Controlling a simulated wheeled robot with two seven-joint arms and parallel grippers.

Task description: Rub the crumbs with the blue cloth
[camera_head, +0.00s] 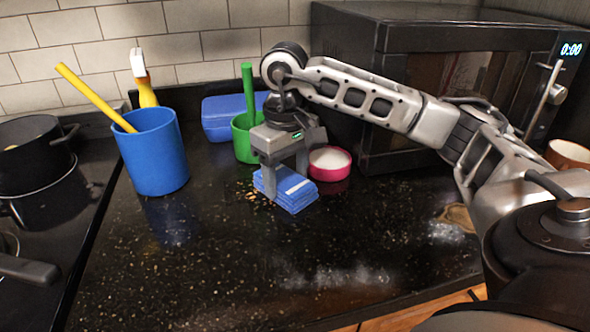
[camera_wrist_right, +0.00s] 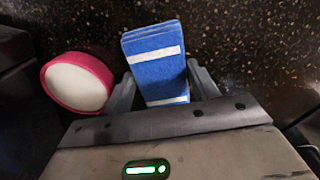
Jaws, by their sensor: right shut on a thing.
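My right gripper (camera_head: 285,180) points down at the counter and is shut on the folded blue cloth (camera_head: 290,192), which has white stripes. The cloth sits on or just above the dark counter; I cannot tell if it touches. In the right wrist view the cloth (camera_wrist_right: 155,62) stands between the two fingers of my gripper (camera_wrist_right: 160,88). Small yellowish crumbs (camera_head: 249,192) lie on the counter just left of the cloth. Any crumbs under the cloth are hidden. My left gripper is not in view.
A pink bowl of white stuff (camera_head: 329,164) stands right behind the cloth. A green cup (camera_head: 243,140), a blue box (camera_head: 222,118) and a blue utensil cup (camera_head: 152,155) stand behind and left. A microwave (camera_head: 365,100) is at the back right. The front counter (camera_head: 200,270) is open, with pale smears.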

